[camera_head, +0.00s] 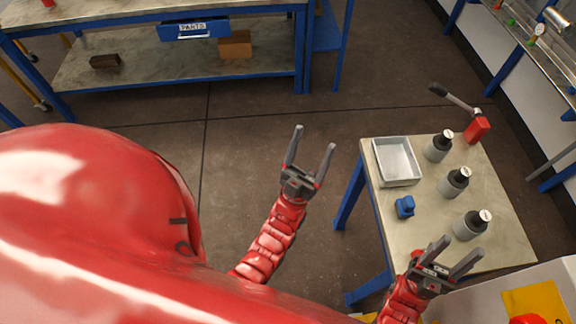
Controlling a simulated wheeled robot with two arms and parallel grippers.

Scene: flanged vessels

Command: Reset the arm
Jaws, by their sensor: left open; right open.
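My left gripper (310,158) is open and empty, held over the bare floor to the left of the small table (509,219). Its two fingers point up the picture. My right gripper (452,257) is also open and empty, at the near edge of the small table. Its fingertips appear close to the nearest grey vessel (468,226), but I cannot tell the exact gap. Two more grey vessels with light tops, the middle one (453,183) and the far one (437,148), stand upright in a row on the table.
A grey tray (398,181) and a blue object (404,207) sit on the small table's left side. A red tool with a lever (477,129) stands at its far end. A blue-framed workbench (180,75) is at the back left. Floor between is clear.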

